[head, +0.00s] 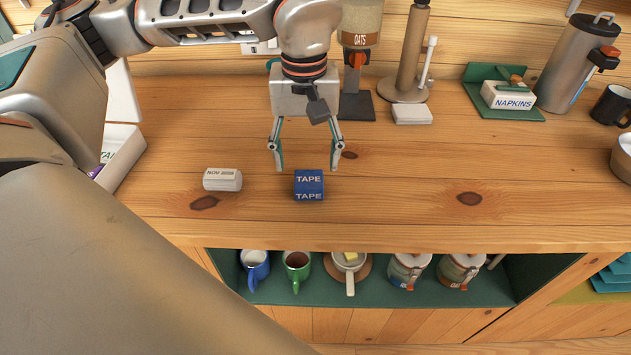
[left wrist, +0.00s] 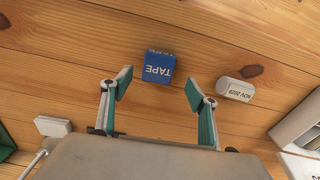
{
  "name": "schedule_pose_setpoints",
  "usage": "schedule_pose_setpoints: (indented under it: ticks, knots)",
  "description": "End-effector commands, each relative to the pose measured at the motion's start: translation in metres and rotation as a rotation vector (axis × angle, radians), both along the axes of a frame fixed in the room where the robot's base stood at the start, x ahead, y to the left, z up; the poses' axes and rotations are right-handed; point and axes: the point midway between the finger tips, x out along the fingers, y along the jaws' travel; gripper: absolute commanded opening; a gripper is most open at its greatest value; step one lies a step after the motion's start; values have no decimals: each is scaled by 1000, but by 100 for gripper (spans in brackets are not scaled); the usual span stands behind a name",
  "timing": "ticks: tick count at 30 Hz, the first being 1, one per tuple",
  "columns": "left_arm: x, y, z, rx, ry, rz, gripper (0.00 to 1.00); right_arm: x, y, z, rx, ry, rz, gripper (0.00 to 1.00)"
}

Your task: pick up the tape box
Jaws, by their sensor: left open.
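The tape box (head: 309,186) is a small blue box marked TAPE, sitting on the wooden counter near its front edge in the head view. It also shows in the left wrist view (left wrist: 158,67), beyond the fingertips and roughly between their lines. My left gripper (head: 306,169) points down, open and empty, with its two fingers spread just behind the box in the head view. In the left wrist view its fingertips (left wrist: 158,92) stand apart with bare wood between them. The fingers do not touch the box. My right gripper is not in view.
A white roll marked NOV (head: 222,180) lies left of the tape box. An oats dispenser (head: 361,25), a paper towel stand (head: 408,90) and a napkin holder (head: 508,95) stand behind.

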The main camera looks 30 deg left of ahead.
Motion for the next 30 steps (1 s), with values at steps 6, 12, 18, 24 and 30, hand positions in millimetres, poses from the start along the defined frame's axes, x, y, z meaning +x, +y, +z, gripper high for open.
schedule_pose_setpoints:
  ticks: [6, 12, 18, 24, 30]
  knots:
    - [0, -1, -25, -1, 4, 0, 60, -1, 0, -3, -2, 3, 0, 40]
    - [1, -2, -53, -2, 5, 1, 60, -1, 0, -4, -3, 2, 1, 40]
    - [2, -2, -62, -3, 1, 1, 60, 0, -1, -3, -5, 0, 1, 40]
    - [2, -2, -62, -3, 1, 0, 49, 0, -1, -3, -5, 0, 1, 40]
    - [2, -2, -62, -3, 1, 1, 22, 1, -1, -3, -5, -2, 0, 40]
